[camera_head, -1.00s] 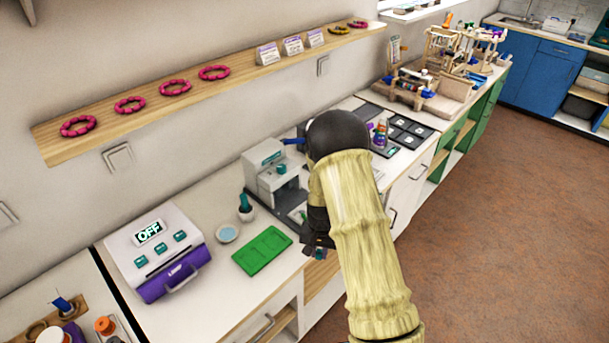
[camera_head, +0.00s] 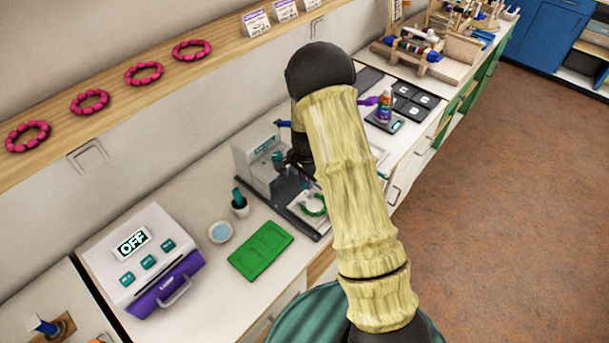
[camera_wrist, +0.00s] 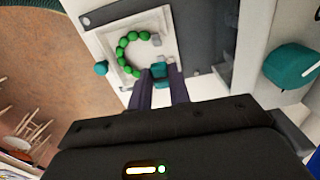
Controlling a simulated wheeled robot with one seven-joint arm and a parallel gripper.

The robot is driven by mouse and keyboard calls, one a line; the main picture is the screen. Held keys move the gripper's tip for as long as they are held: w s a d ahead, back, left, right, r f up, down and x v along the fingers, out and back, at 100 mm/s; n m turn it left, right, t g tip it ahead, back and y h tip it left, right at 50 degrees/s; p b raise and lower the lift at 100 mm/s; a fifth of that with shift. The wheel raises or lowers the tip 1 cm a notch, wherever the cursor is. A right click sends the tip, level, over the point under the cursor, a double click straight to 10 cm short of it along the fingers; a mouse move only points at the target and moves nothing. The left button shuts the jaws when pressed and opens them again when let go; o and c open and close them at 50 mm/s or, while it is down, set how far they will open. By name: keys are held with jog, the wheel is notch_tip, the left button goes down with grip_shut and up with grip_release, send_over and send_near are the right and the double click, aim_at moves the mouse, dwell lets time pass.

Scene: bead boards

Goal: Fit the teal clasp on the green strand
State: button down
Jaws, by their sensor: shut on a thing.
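The green strand (camera_wrist: 127,45), a curved row of round green beads, lies on a pale square tray (camera_wrist: 112,30) in the wrist view. Its gap faces the fingers, with a small grey piece (camera_wrist: 157,40) near one end. It also shows in the head view (camera_head: 317,209), partly hidden by my arm. My gripper (camera_wrist: 160,78) is shut on the small teal clasp (camera_wrist: 159,70), held at the fingertips beside the strand's open side. I cannot tell whether the clasp touches the strand. In the head view the fingertips are hard to make out.
A grey press (camera_head: 258,160) stands close behind the tray. A small pot (camera_head: 240,208), a round dish (camera_head: 220,232), a green mat (camera_head: 262,250) and a purple-and-white box reading OFF (camera_head: 145,258) stand to the left. A shelf (camera_head: 120,110) with pink bracelets runs above.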

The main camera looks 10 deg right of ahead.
jog(key=shift+s+f, duration=0.1)
jog(key=shift+s, duration=0.05)
jog(key=shift+f, duration=0.15)
jog(key=shift+f+b, duration=2.2)
jog(key=shift+f, duration=0.65)
jog(key=c, duration=1.2)
grip_release()
jog(key=shift+c, duration=0.2)
jog(key=o, duration=0.3)
jog(key=shift+o, duration=0.2)
jog(key=shift+r, duration=0.1)
